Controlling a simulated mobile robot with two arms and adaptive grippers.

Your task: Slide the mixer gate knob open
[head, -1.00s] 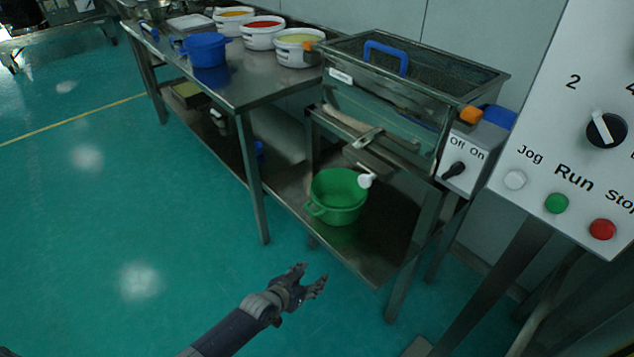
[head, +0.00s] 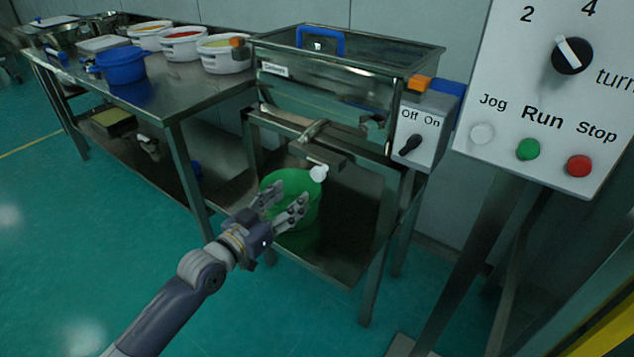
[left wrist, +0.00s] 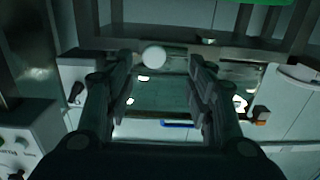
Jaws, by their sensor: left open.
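The white round gate knob (head: 318,173) sits at the front end of a metal slide bar under the glass-walled mixer tank (head: 330,90). It also shows in the left wrist view (left wrist: 154,57), between and beyond the fingers. My left gripper (head: 284,200) is open and empty, in front of the green bucket and below and left of the knob in the head view. It does not appear to touch the knob. The gripper also shows in the left wrist view (left wrist: 160,75), its two fingers spread apart. My right gripper is not in view.
A green bucket (head: 295,183) stands on the lower shelf under the knob. An Off/On switch box (head: 421,132) is right of the tank. A control panel (head: 545,95) stands at the right. A steel table with several white tubs and a blue bowl (head: 121,66) is left.

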